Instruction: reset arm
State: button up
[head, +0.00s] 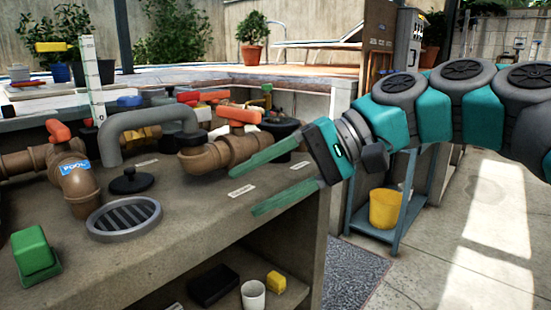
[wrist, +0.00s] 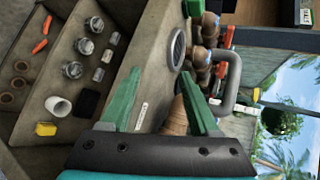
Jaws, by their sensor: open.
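My gripper (head: 243,191) hangs over the right part of the concrete counter (head: 190,225) in the head view, its two green fingers apart and pointing left. Nothing is held between the fingers. In the wrist view my gripper (wrist: 160,74) also shows open, with bare counter, a small white label and a brown pipe showing between or behind the fingers. My teal and grey arm reaches in from the right edge of the head view. Whether a fingertip touches the counter or pipes cannot be told.
Brown pipes with orange handles (head: 238,114), a grey bent pipe (head: 145,120), a round grate (head: 124,217) and a green block (head: 33,250) stand on the counter. A shelf below holds a white cup (head: 253,294). A yellow bucket (head: 385,208) stands right, with open floor beyond.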

jog(key=s+d+f+h, duration=0.2)
jog(key=s+f+h, duration=0.2)
jog(key=f, duration=0.6)
jog(key=s+d+f+h, duration=0.2)
jog(key=s+f+h, duration=0.15)
jog(key=f, duration=0.75)
jog(key=s+d+f+h, duration=0.5)
jog(key=s+d+f, duration=0.5)
jog(key=d+f, duration=0.2)
jog(key=shift+d+f, duration=0.2)
jog(key=shift+d, duration=0.35)
jog(key=shift+s, duration=0.1)
jog(key=shift+c, duration=0.2)
